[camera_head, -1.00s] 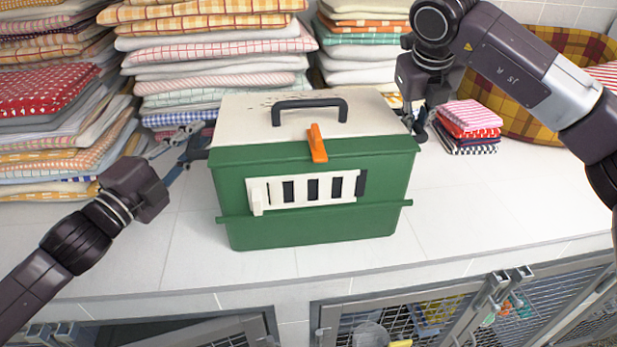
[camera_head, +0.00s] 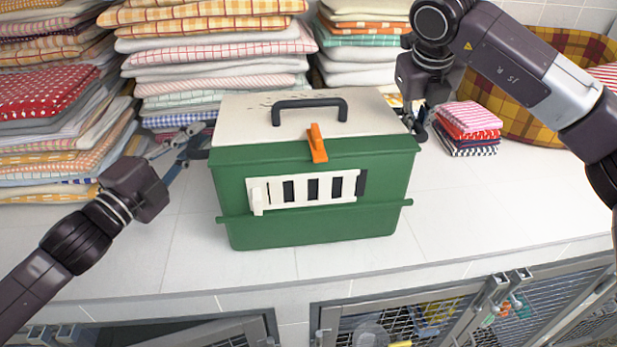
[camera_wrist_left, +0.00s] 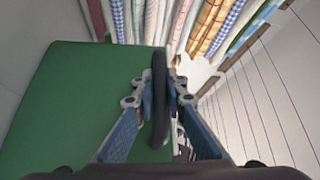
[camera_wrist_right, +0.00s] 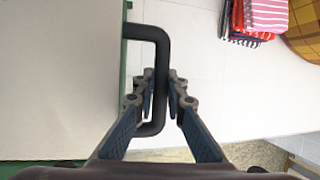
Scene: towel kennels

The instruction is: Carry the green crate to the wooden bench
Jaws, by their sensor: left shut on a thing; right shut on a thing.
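The green crate (camera_head: 310,225) stands upright on the white tiled counter (camera_head: 190,255). It has a cream lid with a dark top handle, an orange latch and a cream slotted front panel. My left gripper (camera_head: 190,145) is shut on the crate's dark left side handle (camera_wrist_left: 160,100), with the green wall beside it in the left wrist view. My right gripper (camera_head: 415,122) is shut on the dark right side handle (camera_wrist_right: 160,75), at the crate's right side. No wooden bench can be made out.
Stacks of folded towels (camera_head: 215,60) stand close behind the crate. A small towel pile (camera_head: 468,125) and a yellow plaid basket (camera_head: 545,115) are at the right. Mesh cage doors (camera_head: 540,300) lie below the counter's front edge. The counter in front of the basket is clear.

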